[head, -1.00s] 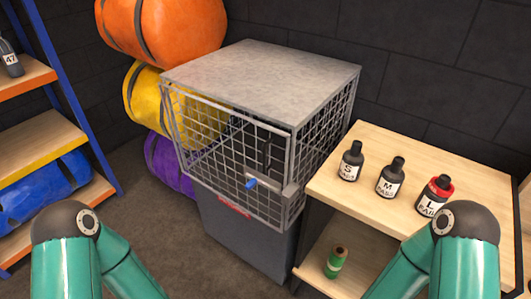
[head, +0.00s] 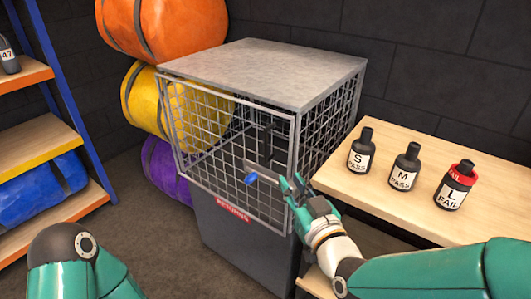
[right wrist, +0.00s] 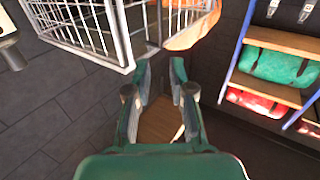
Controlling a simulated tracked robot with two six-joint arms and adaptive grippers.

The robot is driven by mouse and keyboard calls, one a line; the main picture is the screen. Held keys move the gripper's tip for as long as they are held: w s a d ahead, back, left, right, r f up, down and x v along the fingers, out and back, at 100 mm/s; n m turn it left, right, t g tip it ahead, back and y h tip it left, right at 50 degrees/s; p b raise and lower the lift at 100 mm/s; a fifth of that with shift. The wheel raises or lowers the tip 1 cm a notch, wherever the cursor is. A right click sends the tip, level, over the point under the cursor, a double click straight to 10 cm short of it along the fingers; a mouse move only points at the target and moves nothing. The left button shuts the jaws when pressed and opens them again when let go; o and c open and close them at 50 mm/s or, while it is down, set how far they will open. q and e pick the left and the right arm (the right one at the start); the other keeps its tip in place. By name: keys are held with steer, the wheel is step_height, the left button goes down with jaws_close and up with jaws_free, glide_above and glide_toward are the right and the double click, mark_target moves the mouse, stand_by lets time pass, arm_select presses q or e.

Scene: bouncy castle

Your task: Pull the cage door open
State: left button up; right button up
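The grey mesh cage (head: 262,70) stands on a dark grey base. Its mesh front door (head: 215,150) looks closed or nearly so; I cannot tell whether it is slightly ajar. A metal latch plate with a blue knob (head: 250,179) sits near the door's right edge. My right gripper (head: 290,188) is just right of the knob, at the door's right edge. In the right wrist view the fingers (right wrist: 158,75) are apart with nothing clearly between them, and mesh (right wrist: 85,25) shows just beyond. Contact with the door is unclear. Only my left arm's upper joint shows, not its gripper.
A wooden table (head: 400,215) with three dark bottles stands right of the cage, close to my right arm. Orange, yellow and purple rolled bags (head: 165,25) are stacked left of the cage. A shelf (head: 40,145) is at far left. Floor is free before the cage.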

mark_target(267, 144)
steer(key=p+x, duration=0.3)
steer(key=x, duration=1.3)
steer(key=shift+w, duration=0.25)
jaws_close()
